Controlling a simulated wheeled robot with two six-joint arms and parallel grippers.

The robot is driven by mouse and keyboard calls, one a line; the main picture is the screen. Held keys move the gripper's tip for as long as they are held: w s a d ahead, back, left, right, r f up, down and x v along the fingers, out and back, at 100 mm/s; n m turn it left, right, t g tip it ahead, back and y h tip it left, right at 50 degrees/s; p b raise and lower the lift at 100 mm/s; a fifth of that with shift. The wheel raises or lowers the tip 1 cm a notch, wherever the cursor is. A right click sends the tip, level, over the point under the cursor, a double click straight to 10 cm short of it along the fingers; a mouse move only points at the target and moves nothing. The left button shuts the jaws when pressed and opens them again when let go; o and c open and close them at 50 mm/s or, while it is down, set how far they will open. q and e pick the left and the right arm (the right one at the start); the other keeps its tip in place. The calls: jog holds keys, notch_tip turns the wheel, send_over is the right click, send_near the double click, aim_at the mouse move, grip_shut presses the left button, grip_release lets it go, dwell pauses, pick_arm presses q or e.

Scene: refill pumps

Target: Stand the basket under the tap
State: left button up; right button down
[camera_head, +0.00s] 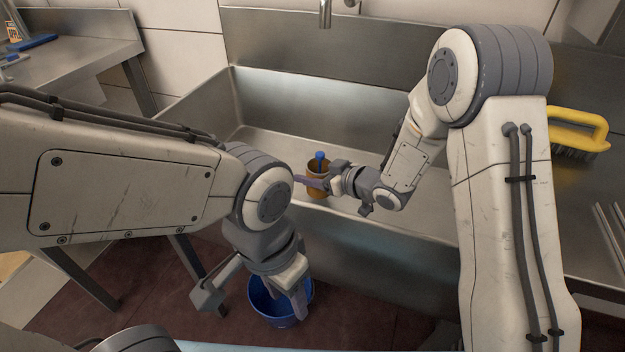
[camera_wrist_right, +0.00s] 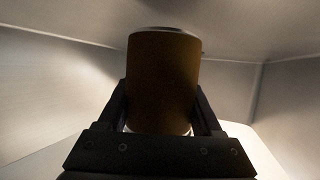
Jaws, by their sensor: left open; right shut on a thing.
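The basket appears to be a small brown cup-shaped container (camera_head: 317,188) inside the sink, with a blue thing (camera_head: 320,157) sticking up from it. It fills the middle of the right wrist view (camera_wrist_right: 163,80), upright and dark. My right gripper (camera_head: 328,181) is shut on its side, with a finger on either side in the wrist view (camera_wrist_right: 163,118). The tap (camera_head: 325,12) hangs at the top of the head view, above and behind the basket. Whether the basket touches the sink floor I cannot tell. My left gripper (camera_head: 250,302) is open and empty, in front of the sink.
The steel sink (camera_head: 270,142) has raised walls around the basket and clear floor on its left. A blue bucket (camera_head: 275,310) stands on the floor below my left gripper. A yellow-handled brush (camera_head: 580,125) lies on the right counter. A steel table (camera_head: 80,55) stands at left.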

jog(key=shift+f, duration=0.7)
jog(key=shift+f, duration=0.15)
jog(key=shift+c, duration=0.2)
grip_release()
